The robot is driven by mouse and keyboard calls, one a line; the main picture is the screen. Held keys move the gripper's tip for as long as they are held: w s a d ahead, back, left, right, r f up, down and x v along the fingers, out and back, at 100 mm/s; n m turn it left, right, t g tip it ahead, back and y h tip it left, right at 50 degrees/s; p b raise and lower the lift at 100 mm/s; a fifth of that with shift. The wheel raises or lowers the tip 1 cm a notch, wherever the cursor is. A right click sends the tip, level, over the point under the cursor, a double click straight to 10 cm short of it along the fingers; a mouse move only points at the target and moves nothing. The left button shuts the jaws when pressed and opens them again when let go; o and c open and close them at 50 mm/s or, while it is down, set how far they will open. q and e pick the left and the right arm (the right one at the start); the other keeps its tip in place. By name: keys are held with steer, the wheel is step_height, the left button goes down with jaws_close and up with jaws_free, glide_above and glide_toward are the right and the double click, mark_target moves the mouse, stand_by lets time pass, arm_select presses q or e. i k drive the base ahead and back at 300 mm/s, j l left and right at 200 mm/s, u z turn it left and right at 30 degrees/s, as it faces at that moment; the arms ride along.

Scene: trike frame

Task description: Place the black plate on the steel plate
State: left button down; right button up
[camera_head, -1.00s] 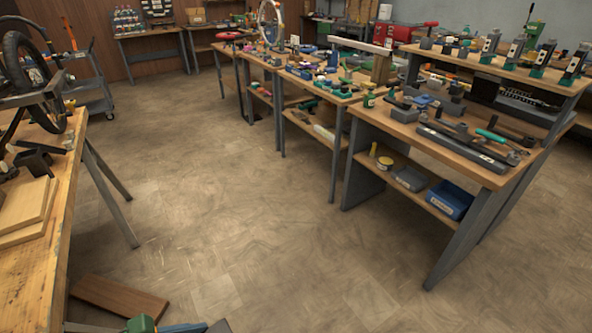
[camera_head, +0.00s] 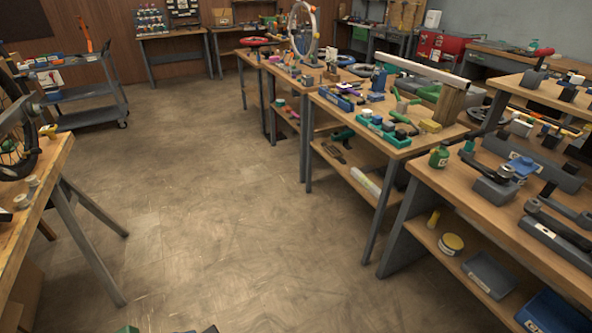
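I cannot pick out a black plate or a steel plate for sure among the many small parts on the benches. Neither gripper can be made out. Only the tips of a green piece (camera_head: 127,329) and a dark piece (camera_head: 210,329) show at the bottom edge, too cut off to identify.
A workbench (camera_head: 40,190) with a wheel (camera_head: 12,135) stands at the left. Benches with tools line the right, the nearest (camera_head: 440,180) holding a blue bin (camera_head: 550,315) on its lower shelf. A grey cart (camera_head: 85,92) stands back left. The floor (camera_head: 215,200) between them is clear.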

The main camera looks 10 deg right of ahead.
mark_target(368, 168)
steer(key=i+z, duration=0.45)
steer(key=i+j+z, duration=0.25)
steer(key=i+z, duration=0.2)
steer(key=i+j+z, duration=0.3)
steer(key=z, duration=0.15)
steer(key=i+j+z, duration=0.45)
steer(key=k+j, duration=0.05)
